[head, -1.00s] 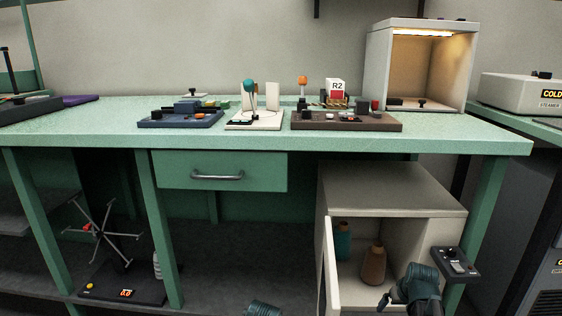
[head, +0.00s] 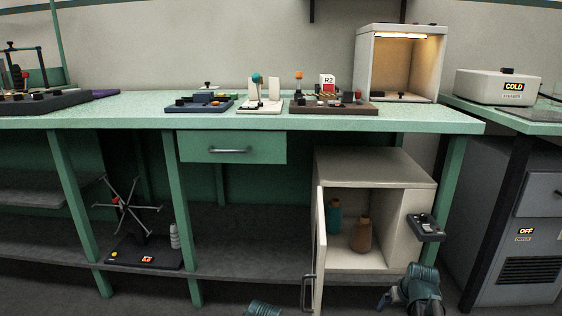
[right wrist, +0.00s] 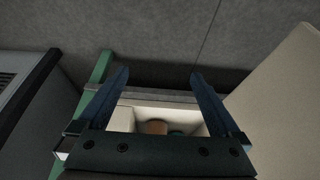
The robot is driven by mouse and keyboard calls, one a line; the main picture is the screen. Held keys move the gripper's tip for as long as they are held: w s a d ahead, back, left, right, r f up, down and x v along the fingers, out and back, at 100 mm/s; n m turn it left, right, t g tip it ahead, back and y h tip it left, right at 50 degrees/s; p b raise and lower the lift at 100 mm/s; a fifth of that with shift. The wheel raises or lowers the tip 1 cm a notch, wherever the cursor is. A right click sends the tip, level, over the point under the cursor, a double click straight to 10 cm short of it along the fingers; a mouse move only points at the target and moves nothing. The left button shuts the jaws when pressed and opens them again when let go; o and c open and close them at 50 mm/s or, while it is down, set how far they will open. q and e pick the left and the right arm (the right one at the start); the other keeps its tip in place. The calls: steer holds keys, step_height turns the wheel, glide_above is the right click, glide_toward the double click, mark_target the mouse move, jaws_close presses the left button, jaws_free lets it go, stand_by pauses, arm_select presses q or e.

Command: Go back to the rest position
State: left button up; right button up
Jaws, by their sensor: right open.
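My right gripper (head: 384,301) hangs low in front of the open white cabinet, to the right of its door, with no object in it. In the right wrist view the two blue fingers of my right gripper (right wrist: 160,88) are spread apart with nothing between them. The open cabinet (head: 375,168) lies beyond them. A teal part of my own arm shows at the bottom edge of the head view. My left gripper is not visible.
The cabinet door (head: 320,250) stands open toward me. A small control box (head: 427,228) sticks out at the cabinet's right. The green table (head: 130,116) carries several devices and a lit booth (head: 400,62). A winder (head: 143,254) stands on the lower shelf.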

steer(key=s+a+r+n+g+p, duration=0.2)
steer(key=s+a+r+p, duration=0.4)
steer(key=a, duration=0.4)
steer(key=s+a+r+n+g+h+p, duration=0.1)
steer(key=s+a+r+p, duration=0.35)
steer(key=s+a, duration=0.35)
steer(key=s+a+r+n+g+p, duration=0.2)
steer(key=s+a+r+p, duration=0.35)
steer(key=a, duration=0.55)
arm_select(q)
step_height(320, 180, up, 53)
steer(key=p, duration=3.7)
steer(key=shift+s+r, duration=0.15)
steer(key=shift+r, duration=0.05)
arm_select(e)
step_height(320, 180, up, 36)
steer(key=shift+d+m, duration=0.2)
steer(key=shift+m, duration=0.1)
steer(key=shift+f, duration=0.1)
